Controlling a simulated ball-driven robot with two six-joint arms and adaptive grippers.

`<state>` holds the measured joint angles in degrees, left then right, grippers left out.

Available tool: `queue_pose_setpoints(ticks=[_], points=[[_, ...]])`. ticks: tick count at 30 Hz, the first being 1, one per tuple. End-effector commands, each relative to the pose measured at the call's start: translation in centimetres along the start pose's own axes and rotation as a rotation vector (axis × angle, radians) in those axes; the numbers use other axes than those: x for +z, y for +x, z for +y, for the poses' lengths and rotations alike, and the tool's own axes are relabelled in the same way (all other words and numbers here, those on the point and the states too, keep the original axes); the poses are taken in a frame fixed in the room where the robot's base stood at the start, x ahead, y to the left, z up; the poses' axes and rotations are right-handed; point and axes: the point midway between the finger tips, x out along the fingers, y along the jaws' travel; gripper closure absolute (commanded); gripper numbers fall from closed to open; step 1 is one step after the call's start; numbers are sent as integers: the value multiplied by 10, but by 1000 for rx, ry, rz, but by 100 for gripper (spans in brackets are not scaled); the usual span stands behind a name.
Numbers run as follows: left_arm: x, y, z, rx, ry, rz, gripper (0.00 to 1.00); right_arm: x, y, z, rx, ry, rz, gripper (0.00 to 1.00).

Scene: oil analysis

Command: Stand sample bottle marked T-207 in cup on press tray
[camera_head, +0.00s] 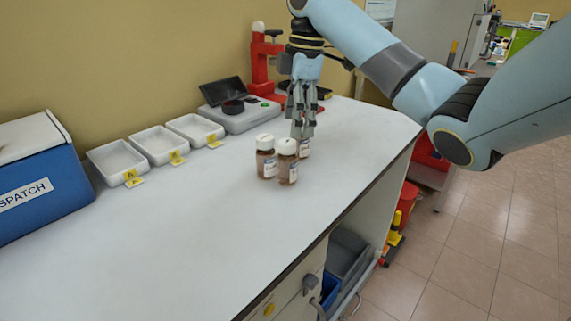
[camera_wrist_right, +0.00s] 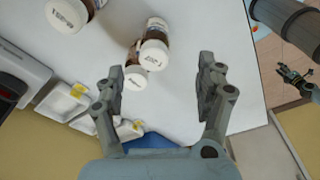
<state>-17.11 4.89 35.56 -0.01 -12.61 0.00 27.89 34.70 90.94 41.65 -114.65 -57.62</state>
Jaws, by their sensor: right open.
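Three brown sample bottles with white lids stand upright on the bench: a left one (camera_head: 266,158), a front one (camera_head: 288,163) and one (camera_head: 304,149) partly hidden behind my right gripper. In the right wrist view the lids (camera_wrist_right: 66,14), (camera_wrist_right: 153,54) and (camera_wrist_right: 135,77) carry markings too small to read, so I cannot tell which is T-207. My right gripper (camera_head: 303,130) points down over the rear bottle. In the right wrist view its fingers (camera_wrist_right: 160,76) are spread, with nothing clearly held. I cannot make out the cup on the press tray.
A red press (camera_head: 262,65) stands at the back, partly behind my right arm. A grey device (camera_head: 246,119) and white trays (camera_head: 117,160) with yellow tags line the wall. A blue box (camera_head: 40,190) is at the left. The front of the white bench (camera_head: 170,250) is clear.

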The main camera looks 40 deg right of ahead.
Motion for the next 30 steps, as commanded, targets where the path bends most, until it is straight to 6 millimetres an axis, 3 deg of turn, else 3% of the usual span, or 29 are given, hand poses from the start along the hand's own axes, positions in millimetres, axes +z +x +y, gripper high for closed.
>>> queue_pose_setpoints(ticks=[6, 14, 21, 30], points=[[1, 2, 12, 14, -6, -1, 60, -1, 36, 1, -1, 1, 2, 28], [1, 2, 7, 8, -3, -2, 60, -2, 60, 3, 0, 2, 2, 28], [2, 2, 5, 6, -2, -3, 60, -4, 96, 8, 0, 1, 1, 28], [2, 2, 5, 5, -2, -3, 60, -3, 103, 9, 3, 1, 0, 28]])
